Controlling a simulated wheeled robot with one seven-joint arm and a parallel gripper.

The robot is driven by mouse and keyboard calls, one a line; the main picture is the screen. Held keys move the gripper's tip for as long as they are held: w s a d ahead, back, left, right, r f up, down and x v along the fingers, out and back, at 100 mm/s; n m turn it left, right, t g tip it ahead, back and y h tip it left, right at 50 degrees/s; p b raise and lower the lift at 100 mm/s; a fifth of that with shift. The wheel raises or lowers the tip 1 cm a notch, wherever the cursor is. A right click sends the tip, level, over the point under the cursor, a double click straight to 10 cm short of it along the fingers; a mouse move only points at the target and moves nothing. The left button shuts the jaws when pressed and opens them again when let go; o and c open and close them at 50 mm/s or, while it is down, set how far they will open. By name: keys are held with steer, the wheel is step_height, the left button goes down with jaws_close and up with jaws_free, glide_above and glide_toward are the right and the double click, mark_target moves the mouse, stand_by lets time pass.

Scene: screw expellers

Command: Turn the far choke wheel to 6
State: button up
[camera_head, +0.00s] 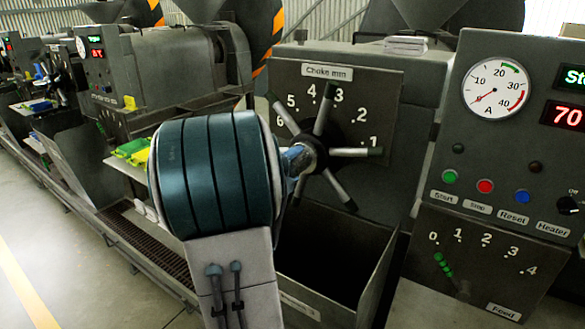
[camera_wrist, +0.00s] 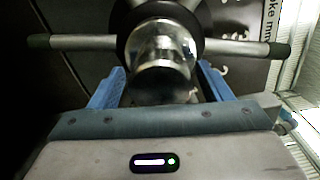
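The choke wheel (camera_head: 325,110) in front of me is a dark hub with several grey spokes. It is on a panel (camera_head: 385,85) labelled "Choke mm", with numbers 1 to 6 running from right round to left. I cannot tell which number it is set to. My gripper (camera_head: 298,158) is at the hub; its blue fingers are mostly hidden by my wrist. In the wrist view, the fingers stand apart on either side of the silver hub cap (camera_wrist: 162,80), with narrow gaps visible. Two spokes (camera_wrist: 245,48) reach left and right there.
A control panel (camera_head: 510,170) with gauge, buttons and a feed lever stands close on the right. An open dark bin (camera_head: 335,250) lies below the wheel. Another similar machine (camera_head: 175,70) stands left, with a small dark wheel-like shape on it. Floor is clear at lower left.

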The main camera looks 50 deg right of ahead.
steer(key=a+b, duration=0.2)
steer(key=a, duration=1.2)
steer(key=shift+s, duration=0.4)
steer(key=shift+d, duration=0.1)
